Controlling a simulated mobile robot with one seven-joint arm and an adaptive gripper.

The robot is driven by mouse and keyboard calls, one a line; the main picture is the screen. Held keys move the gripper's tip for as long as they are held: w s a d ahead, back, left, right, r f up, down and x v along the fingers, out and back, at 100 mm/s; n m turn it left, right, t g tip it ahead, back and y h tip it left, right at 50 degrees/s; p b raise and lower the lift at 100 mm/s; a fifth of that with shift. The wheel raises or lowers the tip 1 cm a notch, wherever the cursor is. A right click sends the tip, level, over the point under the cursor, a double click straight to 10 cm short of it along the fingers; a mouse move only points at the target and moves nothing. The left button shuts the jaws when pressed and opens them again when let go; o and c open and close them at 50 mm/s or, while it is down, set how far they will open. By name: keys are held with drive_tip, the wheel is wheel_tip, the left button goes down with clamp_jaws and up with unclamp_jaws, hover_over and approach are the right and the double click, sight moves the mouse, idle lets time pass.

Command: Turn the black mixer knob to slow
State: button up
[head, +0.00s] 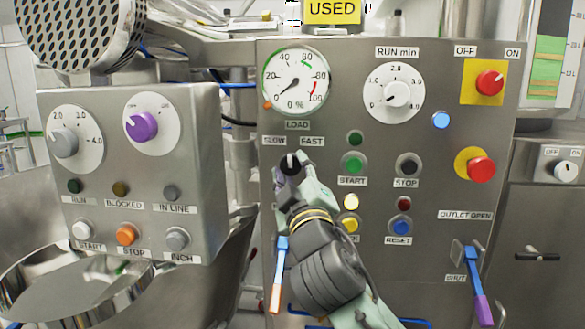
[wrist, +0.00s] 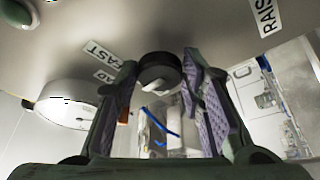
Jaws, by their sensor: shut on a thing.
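The black mixer knob (head: 290,161) sits on the steel panel below the SLOW label (head: 273,140) and the FAST label (head: 312,141). A small white mark shows on it, but I cannot tell surely which label it points at. My gripper (head: 291,176) is at the knob from below and in front, and hides part of it. In the wrist view the knob (wrist: 158,72) stands between the two fingertips of my gripper (wrist: 163,85), which are shut on it. The FAST label (wrist: 101,54) shows beside the left finger; the SLOW label is not seen there.
A green START button (head: 354,163) and a black STOP button (head: 407,165) lie to the right. The LOAD gauge (head: 295,82) is above. A separate control box (head: 200,110) projects on the left.

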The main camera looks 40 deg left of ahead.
drive_tip(key=n, duration=0.1)
drive_tip(key=n+g+p, duration=0.1)
drive_tip(key=n, duration=0.2)
drive_tip(key=shift+w+d+r+g, duration=0.1)
drive_tip(key=shift+r+g, duration=0.2)
drive_tip(key=shift+g, duration=0.1)
drive_tip(key=n+g+h+p, duration=0.1)
drive_tip(key=n+p, duration=0.1)
drive_tip(key=n, duration=0.2)
drive_tip(key=shift+n, duration=0.6)
drive_tip(key=o, duration=1.1)
drive_tip(key=shift+o, duration=0.2)
drive_tip(key=v, duration=0.7)
drive_tip(key=shift+d+r, duration=0.25)
